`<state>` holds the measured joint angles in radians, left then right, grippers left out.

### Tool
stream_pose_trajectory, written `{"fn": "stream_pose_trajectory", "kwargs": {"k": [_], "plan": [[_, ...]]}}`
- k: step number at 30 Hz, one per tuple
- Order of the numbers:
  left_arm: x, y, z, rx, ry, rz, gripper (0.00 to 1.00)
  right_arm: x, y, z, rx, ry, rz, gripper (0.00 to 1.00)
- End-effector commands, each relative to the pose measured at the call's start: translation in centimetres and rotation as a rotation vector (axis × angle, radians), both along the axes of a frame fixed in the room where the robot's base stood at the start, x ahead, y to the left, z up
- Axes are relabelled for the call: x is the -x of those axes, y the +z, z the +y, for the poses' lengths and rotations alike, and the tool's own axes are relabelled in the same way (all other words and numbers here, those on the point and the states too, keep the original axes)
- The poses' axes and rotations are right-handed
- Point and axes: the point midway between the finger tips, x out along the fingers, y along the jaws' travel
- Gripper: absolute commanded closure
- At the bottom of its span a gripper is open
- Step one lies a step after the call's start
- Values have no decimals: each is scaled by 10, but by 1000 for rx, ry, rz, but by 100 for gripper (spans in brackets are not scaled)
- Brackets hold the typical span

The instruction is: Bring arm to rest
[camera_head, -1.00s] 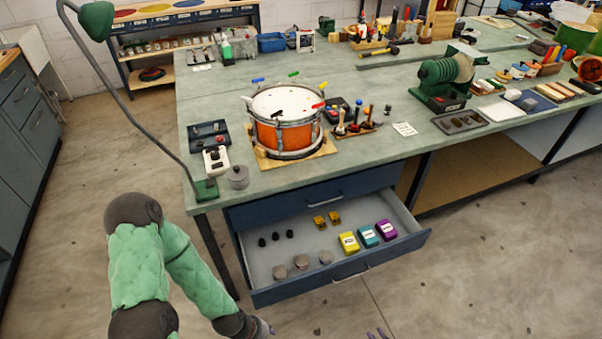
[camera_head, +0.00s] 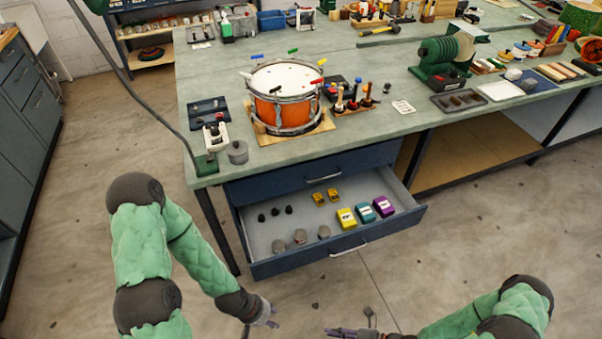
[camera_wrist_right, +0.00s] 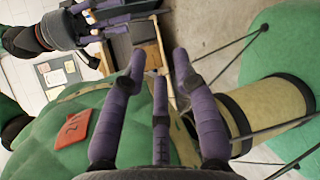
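My left arm hangs in front of the open drawer at the lower left in the head view. Its purple-grey gripper (camera_head: 262,318) is empty, with the fingers spread apart, in front of and below the drawer's left front corner. My right arm comes in from the lower right. Its gripper (camera_head: 338,332) is at the bottom edge, pointing left toward the left one, with a clear gap between them. In the right wrist view the right gripper's fingers (camera_wrist_right: 158,72) are extended and spread, with nothing between them.
The open drawer (camera_head: 398,227) juts from the bench (camera_head: 360,150) ahead of both grippers and holds yellow, teal and purple boxes and small parts. An orange drum (camera_head: 285,112) stands on the bench. A green lamp base (camera_head: 205,165) is at its left corner. Floor around the grippers is clear.

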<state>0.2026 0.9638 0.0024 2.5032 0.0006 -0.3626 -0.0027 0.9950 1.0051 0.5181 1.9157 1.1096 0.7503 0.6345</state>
Motion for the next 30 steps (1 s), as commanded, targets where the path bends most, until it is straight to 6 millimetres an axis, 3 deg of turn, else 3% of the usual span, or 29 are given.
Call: {"fn": "stream_pose_trajectory", "kwargs": {"k": [3, 6, 10, 15, 21, 25, 30], "plan": [[0, 0, 0, 0, 0, 0, 60, 32, 2, 13, 141, 384, -202, 71], [0, 0, 0, 0, 0, 0, 60, 51, -1, 7, 256, 702, -410, 71], [0, 0, 0, 0, 0, 0, 60, 53, -7, -9, 391, 1093, -726, 71], [0, 0, 0, 0, 0, 0, 60, 17, -4, -22, 541, 1534, -1196, 71], [0, 0, 0, 0, 0, 0, 60, -32, 16, -8, 650, 1827, -1647, 71], [0, 0, 0, 0, 0, 0, 60, -46, 25, 1, 681, 1893, -1786, 71], [0, 0, 0, 0, 0, 0, 60, -49, 27, 3, 687, 1906, -1818, 71]]}}
